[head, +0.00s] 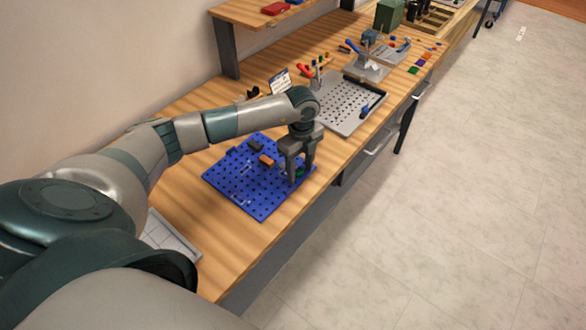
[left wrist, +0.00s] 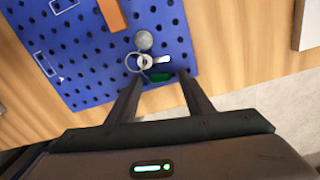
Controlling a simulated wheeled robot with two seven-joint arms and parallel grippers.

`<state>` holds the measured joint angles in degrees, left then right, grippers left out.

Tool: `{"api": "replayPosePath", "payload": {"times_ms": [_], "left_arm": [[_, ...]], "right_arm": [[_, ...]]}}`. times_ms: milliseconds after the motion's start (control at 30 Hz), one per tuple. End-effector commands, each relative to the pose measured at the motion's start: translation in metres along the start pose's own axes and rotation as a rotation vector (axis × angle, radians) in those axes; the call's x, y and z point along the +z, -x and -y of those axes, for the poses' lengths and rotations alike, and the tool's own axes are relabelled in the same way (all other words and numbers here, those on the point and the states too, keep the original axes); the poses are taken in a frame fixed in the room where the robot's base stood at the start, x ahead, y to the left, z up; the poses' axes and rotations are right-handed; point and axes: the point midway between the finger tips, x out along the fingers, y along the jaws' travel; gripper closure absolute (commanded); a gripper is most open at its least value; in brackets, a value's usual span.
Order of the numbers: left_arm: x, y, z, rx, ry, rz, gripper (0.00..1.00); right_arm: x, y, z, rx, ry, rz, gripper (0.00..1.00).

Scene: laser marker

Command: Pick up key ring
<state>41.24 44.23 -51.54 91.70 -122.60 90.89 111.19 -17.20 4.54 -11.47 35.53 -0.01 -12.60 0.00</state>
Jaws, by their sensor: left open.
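The key ring (left wrist: 134,64) lies on the blue perforated board (left wrist: 85,75), with a silver key and a green tag (left wrist: 160,77) beside it. In the head view only a bit of green (head: 300,172) shows between my fingers. My left gripper (head: 299,176) is open and points down over the board's right part. In the left wrist view its fingertips (left wrist: 160,82) straddle the green tag, and the ring and key lie just beyond them. I cannot tell the exact height of the tips. My right gripper is not in view.
An orange block (head: 266,160) and a dark block (head: 256,145) lie on the board. A round grey disc (left wrist: 144,40) is close to the key. A grey perforated plate (head: 345,105) lies farther back on the wooden bench (head: 215,265). The bench edge is close at right.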

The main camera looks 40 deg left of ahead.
Motion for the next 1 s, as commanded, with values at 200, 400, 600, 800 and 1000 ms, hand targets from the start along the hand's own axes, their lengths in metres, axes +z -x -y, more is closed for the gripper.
{"api": "replayPosePath", "payload": {"times_ms": [200, 400, 600, 800, 1000], "left_arm": [[0.000, 0.001, 0.000, 0.000, 0.001, 0.000, 0.53], [0.000, 0.001, 0.000, 0.000, 0.001, 0.000, 0.94], [0.000, 0.001, 0.000, -0.001, 0.001, 0.000, 1.00], [0.001, 0.003, 0.001, -0.002, 0.001, 0.000, 1.00], [0.001, 0.017, 0.001, -0.005, 0.002, 0.000, 1.00]], "right_arm": [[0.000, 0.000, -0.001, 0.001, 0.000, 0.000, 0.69], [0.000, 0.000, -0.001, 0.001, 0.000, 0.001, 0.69], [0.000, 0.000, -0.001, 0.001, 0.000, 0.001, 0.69], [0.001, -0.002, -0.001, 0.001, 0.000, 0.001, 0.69], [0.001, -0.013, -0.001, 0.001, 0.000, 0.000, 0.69]]}}
